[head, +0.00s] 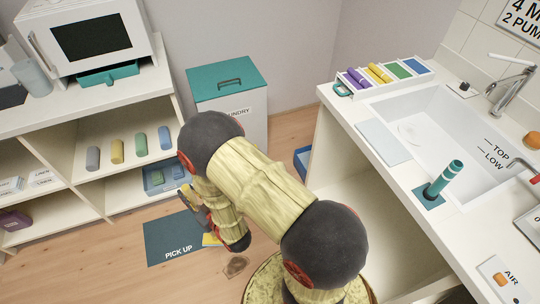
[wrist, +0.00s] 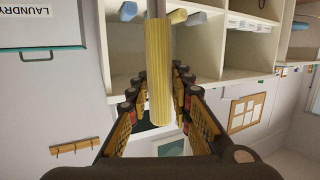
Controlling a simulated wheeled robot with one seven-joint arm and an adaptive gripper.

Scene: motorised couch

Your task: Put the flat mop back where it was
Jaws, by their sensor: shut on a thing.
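My gripper (wrist: 160,95) is shut on a ribbed yellow handle (wrist: 160,75) with a grey pole, which runs out of the top of the wrist view. I take it to be the flat mop's handle; no mop head is clearly seen. In the head view my gripper (head: 194,205) is partly hidden behind my arm, over the dark "PICK UP" mat (head: 170,240). A small yellow piece (head: 211,240) shows beside my arm at that mat; I cannot tell if it belongs to the mop.
A brownish patch (head: 235,267) lies on the floor right of the mat. Open shelves (head: 120,195) with rolled cloths stand left, a laundry bin (head: 228,85) behind. The sink counter (head: 400,180) is at right. The wrist view shows a small hook rail (wrist: 76,147) on the wall.

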